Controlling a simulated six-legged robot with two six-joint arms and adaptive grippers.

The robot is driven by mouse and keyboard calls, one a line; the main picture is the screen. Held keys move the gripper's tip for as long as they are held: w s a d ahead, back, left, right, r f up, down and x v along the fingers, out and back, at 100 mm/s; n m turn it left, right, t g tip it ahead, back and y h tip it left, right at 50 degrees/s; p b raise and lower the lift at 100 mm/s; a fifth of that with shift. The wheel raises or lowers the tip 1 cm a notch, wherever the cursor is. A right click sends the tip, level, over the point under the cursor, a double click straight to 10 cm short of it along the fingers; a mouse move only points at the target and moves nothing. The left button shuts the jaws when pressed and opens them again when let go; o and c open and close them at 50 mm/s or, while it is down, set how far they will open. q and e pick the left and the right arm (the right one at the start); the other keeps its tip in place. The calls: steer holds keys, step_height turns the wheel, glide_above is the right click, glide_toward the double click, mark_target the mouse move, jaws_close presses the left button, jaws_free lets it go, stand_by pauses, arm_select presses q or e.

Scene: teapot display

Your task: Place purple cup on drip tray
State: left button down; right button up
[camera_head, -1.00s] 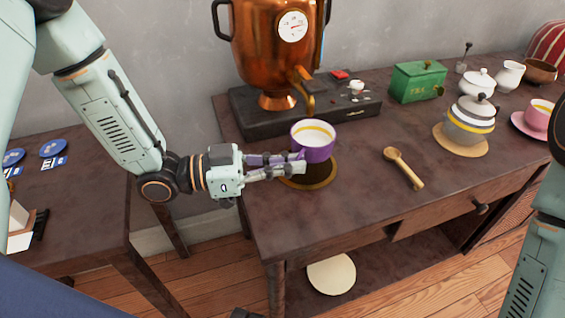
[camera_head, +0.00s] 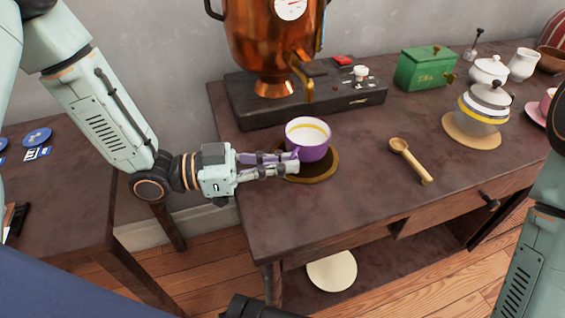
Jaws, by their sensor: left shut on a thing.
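The purple cup (camera_head: 314,153), with a white inside and a yellow band, is at the front left of the table, its opening facing up. The drip tray (camera_head: 329,172) is a round dark disc with a gold-brown rim. The cup overlaps its back part in the picture; I cannot tell whether they touch. My left gripper (camera_head: 293,161) reaches in from the left, shut on the cup at its near left side, with its fingers over part of the tray. The handle is mostly hidden by the fingers.
A copper samovar (camera_head: 262,45) stands on a dark base (camera_head: 265,108) behind the cup, its spout close by. A wooden spoon (camera_head: 411,160), a striped pot (camera_head: 482,110) and a green tin (camera_head: 424,69) are to the right. The table's front left is bare.

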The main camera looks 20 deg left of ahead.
arm_select(q)
steer(key=shift+s+a+r, duration=0.1)
steer(key=shift+s, duration=0.1)
steer(key=c, duration=1.7)
jaws_free()
steer(key=shift+w+f, duration=0.2)
steer(key=shift+c, duration=0.2)
steer(key=shift+o, duration=1.2)
steer(key=shift+s+r, duration=0.1)
steer(key=shift+s, duration=0.05)
